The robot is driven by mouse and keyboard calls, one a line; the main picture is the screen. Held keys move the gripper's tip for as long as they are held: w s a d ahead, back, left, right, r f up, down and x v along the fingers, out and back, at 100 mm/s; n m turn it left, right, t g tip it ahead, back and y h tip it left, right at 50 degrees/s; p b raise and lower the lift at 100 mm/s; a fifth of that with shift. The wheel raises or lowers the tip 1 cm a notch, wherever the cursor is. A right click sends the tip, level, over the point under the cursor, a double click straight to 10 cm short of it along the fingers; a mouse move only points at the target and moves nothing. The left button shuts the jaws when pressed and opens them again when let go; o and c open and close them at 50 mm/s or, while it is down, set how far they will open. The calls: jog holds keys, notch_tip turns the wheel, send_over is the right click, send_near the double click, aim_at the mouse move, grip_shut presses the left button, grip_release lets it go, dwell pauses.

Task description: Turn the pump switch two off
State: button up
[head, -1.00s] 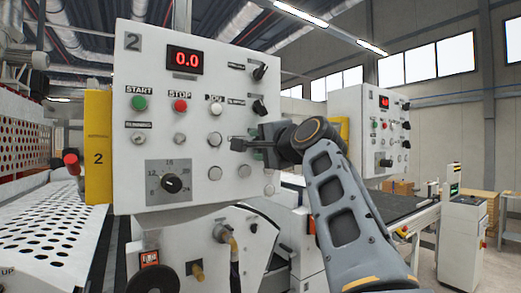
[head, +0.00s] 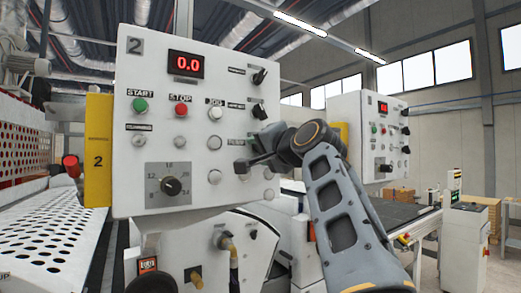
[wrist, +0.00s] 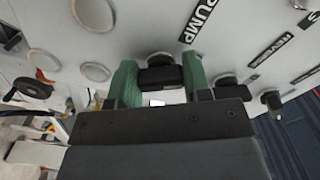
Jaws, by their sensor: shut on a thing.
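The pump switch (wrist: 160,76) is a dark knob on a round base, beside the PUMP label (wrist: 198,20) in the wrist view. The green fingertips of my gripper (wrist: 158,84) stand on either side of it, shut on it. Which way the knob points is hard to tell.
Two other dark knobs (head: 260,77) (head: 259,111) sit above on the panel's right side. A green START button (head: 140,105), a red STOP button (head: 181,110) and a dial (head: 171,186) are to the left. A second panel (head: 350,115) stands behind to the right.

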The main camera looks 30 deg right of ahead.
jog(key=o, duration=0.9)
jog(key=s+b, duration=0.1)
jog(key=s, duration=0.3)
jog(key=s+d+b, duration=0.1)
jog(key=s, duration=0.4)
jog(key=s+b, duration=0.2)
jog(key=s, duration=0.2)
jog(key=shift+s+d, duration=0.25)
jog(key=shift+s, duration=0.15)
